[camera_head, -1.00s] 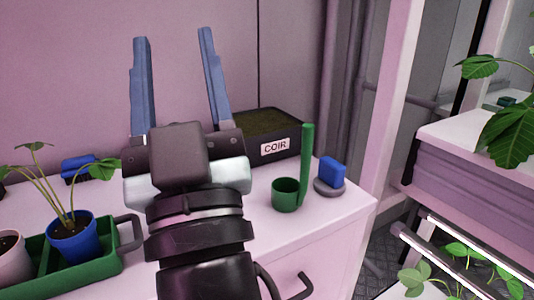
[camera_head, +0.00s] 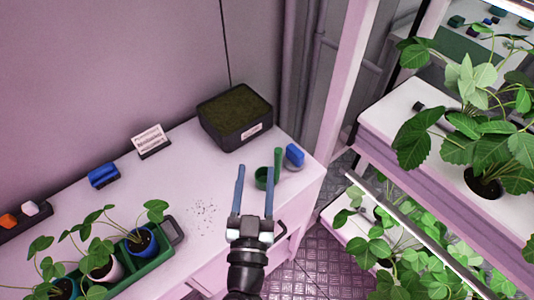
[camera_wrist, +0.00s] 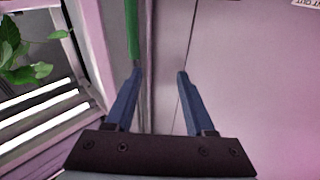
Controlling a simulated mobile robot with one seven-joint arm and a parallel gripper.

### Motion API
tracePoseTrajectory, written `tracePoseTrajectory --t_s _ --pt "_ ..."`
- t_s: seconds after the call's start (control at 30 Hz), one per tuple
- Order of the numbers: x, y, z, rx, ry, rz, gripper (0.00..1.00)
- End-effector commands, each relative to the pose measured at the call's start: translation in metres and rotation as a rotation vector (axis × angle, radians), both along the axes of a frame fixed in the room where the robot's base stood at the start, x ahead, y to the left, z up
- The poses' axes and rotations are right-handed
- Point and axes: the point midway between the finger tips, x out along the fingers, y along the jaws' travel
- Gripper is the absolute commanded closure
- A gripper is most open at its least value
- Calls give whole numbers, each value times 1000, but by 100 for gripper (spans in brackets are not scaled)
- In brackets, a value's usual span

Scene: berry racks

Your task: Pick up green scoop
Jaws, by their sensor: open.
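The green scoop stands on the pale bench near its right end, with a round cup (camera_head: 261,179) and an upright handle (camera_head: 278,162). My gripper (camera_head: 255,168) is open and empty, its two blue fingers pointing toward the scoop. In the head view the right finger overlaps part of the cup; I cannot tell how far apart they are in depth. In the wrist view a green bar, which looks like the scoop's handle (camera_wrist: 131,30), comes in from the top edge, near the left fingertip and outside the space between the fingers (camera_wrist: 159,72). The cup does not show there.
A blue object on a round base (camera_head: 294,155) stands just right of the scoop. A black coir tray (camera_head: 240,142) is behind it. A green planter tray (camera_head: 150,265) with potted plants is at left. A plant rack (camera_head: 385,150) stands at right, across a floor gap.

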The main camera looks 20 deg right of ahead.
Motion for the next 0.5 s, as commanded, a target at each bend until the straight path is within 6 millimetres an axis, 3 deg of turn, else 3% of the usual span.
tracePoseTrajectory --t_s 0.1,0.23,0.37,0.5 --pt "-21 -9 -9 12 81 -61 45" --pt "-32 -15 -21 17 123 -94 45" --pt "-22 -23 -25 16 130 -102 45" --pt "1 -35 -24 17 128 -101 45"
